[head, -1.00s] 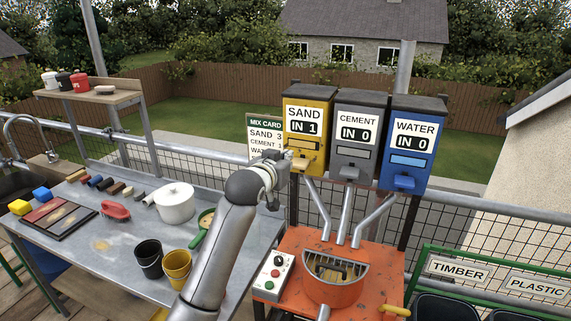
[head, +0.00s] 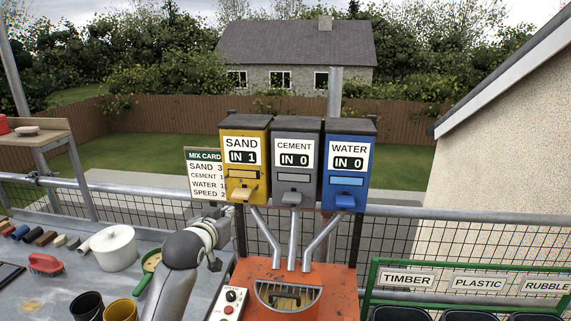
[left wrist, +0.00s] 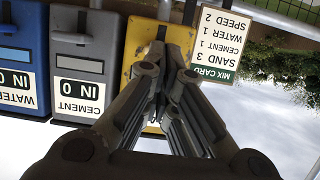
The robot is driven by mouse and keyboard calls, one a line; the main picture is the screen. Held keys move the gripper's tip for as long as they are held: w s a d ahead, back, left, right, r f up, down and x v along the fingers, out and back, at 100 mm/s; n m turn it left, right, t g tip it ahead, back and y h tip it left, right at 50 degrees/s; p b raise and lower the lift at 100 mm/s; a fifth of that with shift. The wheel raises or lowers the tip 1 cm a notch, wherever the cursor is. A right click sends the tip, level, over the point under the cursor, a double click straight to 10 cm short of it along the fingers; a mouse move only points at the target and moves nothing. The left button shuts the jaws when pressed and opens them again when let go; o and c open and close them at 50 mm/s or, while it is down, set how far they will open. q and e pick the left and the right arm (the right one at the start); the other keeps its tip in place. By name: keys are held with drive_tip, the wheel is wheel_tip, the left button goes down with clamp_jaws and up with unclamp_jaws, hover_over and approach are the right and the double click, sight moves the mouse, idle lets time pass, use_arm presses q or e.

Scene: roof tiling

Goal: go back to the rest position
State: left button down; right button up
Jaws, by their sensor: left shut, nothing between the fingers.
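The yellow sand dispenser (head: 247,180) reads IN 1 and hangs over the orange mixer (head: 340,275). The grey cement dispenser (head: 296,180) and the blue water dispenser (head: 347,182) both read IN 0. My left gripper (left wrist: 166,55) is shut and empty in the left wrist view, pointing toward the yellow sand dispenser (left wrist: 135,50). In the head view my left wrist is just below and left of the sand lever (head: 240,195), and the fingers are hard to make out. My right gripper is in neither view.
The mix card (head: 205,174) hangs left of the dispensers, close by my left gripper. The metal table (head: 75,280) at left bears a white pot (head: 114,248), a black cup (head: 89,307) and a yellow cup (head: 121,311). Labelled bins (head: 400,313) stand at the right.

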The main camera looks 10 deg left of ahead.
use_arm(q)
drive_tip(key=s+d+f+g, duration=0.1)
drive_tip(key=s+f+g, duration=0.4)
drive_tip(key=s+f, duration=1.55)
drive_tip(key=s+f+m+g, duration=0.1)
drive_tip(key=s+f+g, duration=0.2)
drive_tip(key=s, duration=0.8)
drive_tip(key=s+f+g, duration=0.2)
drive_tip(key=s, duration=0.9)
wheel_tip(320, 180, down, 31)
drive_tip(key=s+g+b, duration=0.2)
drive_tip(key=s+b, duration=0.1)
drive_tip(key=b, duration=0.2)
drive_tip(key=s+a+f+g+b, duration=0.1)
drive_tip(key=s+f+b, duration=0.3)
drive_tip(key=s+f, duration=1.2)
wheel_tip(320, 180, down, 4)
drive_tip(key=shift+a+f+m, duration=0.15)
drive_tip(key=shift+a+m, duration=0.25)
drive_tip(key=shift+a, duration=0.25)
drive_tip(key=shift+s, duration=0.1)
